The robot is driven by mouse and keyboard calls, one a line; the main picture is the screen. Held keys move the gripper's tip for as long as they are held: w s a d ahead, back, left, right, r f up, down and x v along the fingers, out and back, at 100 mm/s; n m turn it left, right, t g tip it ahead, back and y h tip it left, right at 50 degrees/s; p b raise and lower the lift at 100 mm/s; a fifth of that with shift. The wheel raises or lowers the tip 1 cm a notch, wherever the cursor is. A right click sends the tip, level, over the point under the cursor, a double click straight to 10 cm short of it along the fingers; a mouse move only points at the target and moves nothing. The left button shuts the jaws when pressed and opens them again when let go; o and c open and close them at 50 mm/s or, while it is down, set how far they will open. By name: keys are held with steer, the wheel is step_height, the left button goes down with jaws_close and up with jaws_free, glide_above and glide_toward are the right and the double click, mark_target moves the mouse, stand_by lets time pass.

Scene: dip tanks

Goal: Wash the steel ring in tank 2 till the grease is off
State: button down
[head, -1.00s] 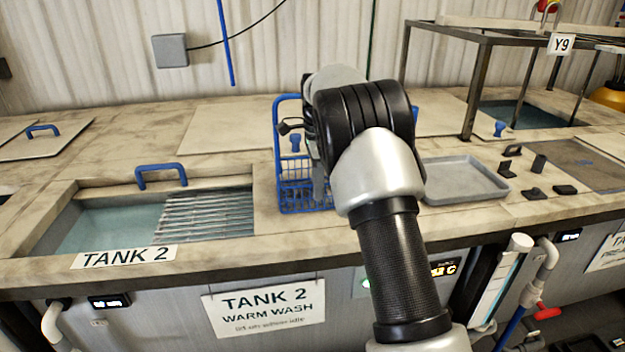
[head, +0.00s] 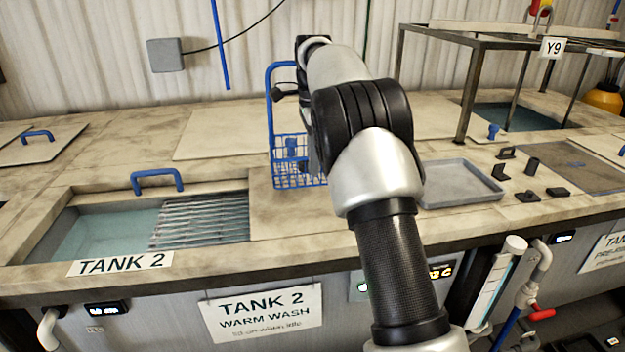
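Tank 2 (head: 95,230) is at the left of the head view, labelled on its front rim. Water shows in its left part, and metal slats (head: 200,218) fill its right part. I cannot make out the steel ring; part of the basket's inside is hidden by my arm.
A grey tray (head: 460,184) lies right of my arm, with several small black parts (head: 528,196) beyond it. A metal frame marked Y9 (head: 470,85) stands over another tank (head: 525,117) at the back right. A blue handle (head: 157,181) stands behind tank 2.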

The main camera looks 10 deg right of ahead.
mark_target(313, 184)
steer(key=shift+r, duration=0.55)
step_height(313, 184, down, 6)
steer(key=shift+r+b, duration=0.2)
steer(key=shift+b, duration=0.2)
steer(key=shift+f+p, duration=0.4)
steer(key=shift+f, duration=1.6)
steer(key=shift+f, duration=0.25)
steer(key=c, duration=2)
jaws_free()
steer(key=shift+f+b, duration=0.15)
steer(key=shift+b, duration=0.25)
step_height(313, 184, up, 18)
steer(key=p, duration=0.3)
steer(key=shift+s+f, duration=0.1)
